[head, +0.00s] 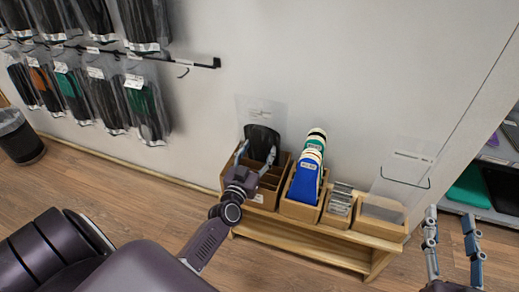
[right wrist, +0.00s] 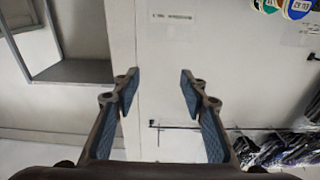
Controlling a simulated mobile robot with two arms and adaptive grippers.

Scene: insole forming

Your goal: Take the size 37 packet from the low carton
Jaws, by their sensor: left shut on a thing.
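A clear packet with a dark insole (head: 262,136) stands upright at the left wooden carton (head: 268,199), which has several compartments. My left gripper (head: 256,154) is at this packet, its fingers shut on it from either side. The packet's lower part is hidden by the gripper and carton, and I cannot read its size label. My right gripper (head: 451,227) is at the lower right, away from the cartons. It is open and empty, as the right wrist view (right wrist: 158,88) also shows.
A carton of grey packets (head: 341,199) and a further box (head: 379,219) follow on the low wooden bench (head: 300,246). Packets hang on a wall rail (head: 120,55). A grey shelf (head: 494,200) stands right.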

